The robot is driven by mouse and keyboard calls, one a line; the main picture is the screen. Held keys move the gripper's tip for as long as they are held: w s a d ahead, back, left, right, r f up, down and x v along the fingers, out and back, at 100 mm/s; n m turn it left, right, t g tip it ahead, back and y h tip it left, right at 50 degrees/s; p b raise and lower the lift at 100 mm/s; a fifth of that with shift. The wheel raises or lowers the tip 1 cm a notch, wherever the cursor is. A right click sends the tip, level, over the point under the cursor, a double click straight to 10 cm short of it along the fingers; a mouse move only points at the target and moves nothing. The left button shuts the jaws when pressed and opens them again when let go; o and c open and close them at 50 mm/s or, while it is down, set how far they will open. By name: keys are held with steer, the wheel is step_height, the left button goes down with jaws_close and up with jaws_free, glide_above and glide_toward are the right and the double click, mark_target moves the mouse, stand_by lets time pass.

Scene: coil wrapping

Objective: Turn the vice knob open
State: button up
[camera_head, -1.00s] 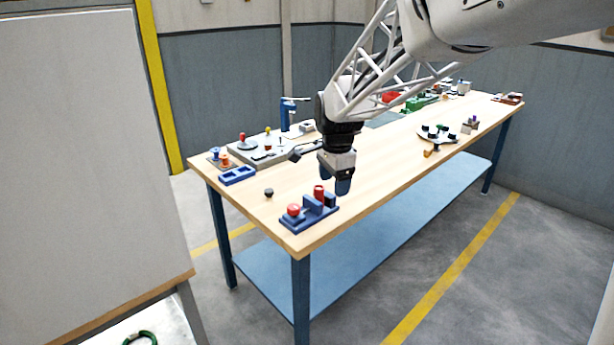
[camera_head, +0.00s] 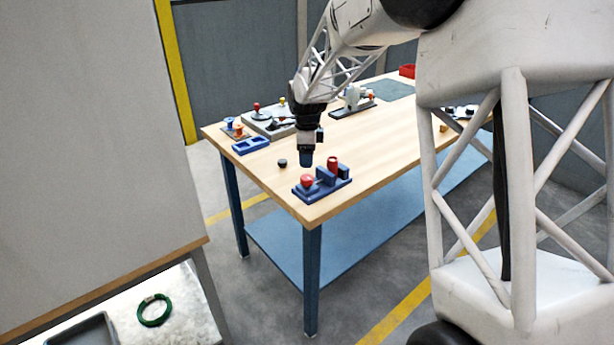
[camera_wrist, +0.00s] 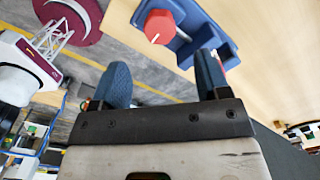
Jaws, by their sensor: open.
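The blue vice (camera_head: 323,183) sits at the near left corner of the wooden table. A red knob (camera_head: 307,180) is at its left end, and another red part (camera_head: 333,163) stands behind it. My gripper (camera_head: 306,158) points down just above and behind the vice, apart from the knob. In the wrist view my gripper (camera_wrist: 163,85) has its two blue fingers spread with nothing between them. The red knob (camera_wrist: 160,27) with a white mark shows beyond the fingertips, on the blue vice (camera_wrist: 200,20). Part of the vice is hidden behind the right finger.
A small dark knob (camera_head: 282,163) lies left of the gripper. A blue tray (camera_head: 251,146) and a grey board (camera_head: 268,124) with several parts stand farther back. A green coil (camera_head: 154,311) lies on a separate surface at lower left. The tabletop right of the vice is clear.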

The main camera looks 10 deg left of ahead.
mark_target(307, 177)
stand_by(0.3)
steer(key=shift+f, duration=3.85)
steer(key=c, duration=0.9)
